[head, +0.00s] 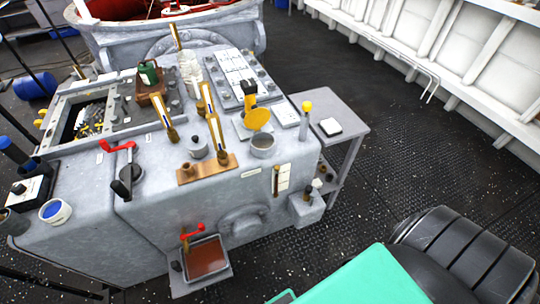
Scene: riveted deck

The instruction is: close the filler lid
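The filler lid (257,118) is a round yellow disc. It stands raised and tilted at the back of the filler neck (263,147), a short grey cup on the grey machine's top near its front right edge. The cup's mouth shows uncovered. A yellow piece with a black top (249,88) stands just behind the lid; I cannot tell whether they touch. Neither of my grippers is in view.
A yellow-knobbed rod (306,112) and a side table (340,131) are on the right. Open deck (385,165) lies further right.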

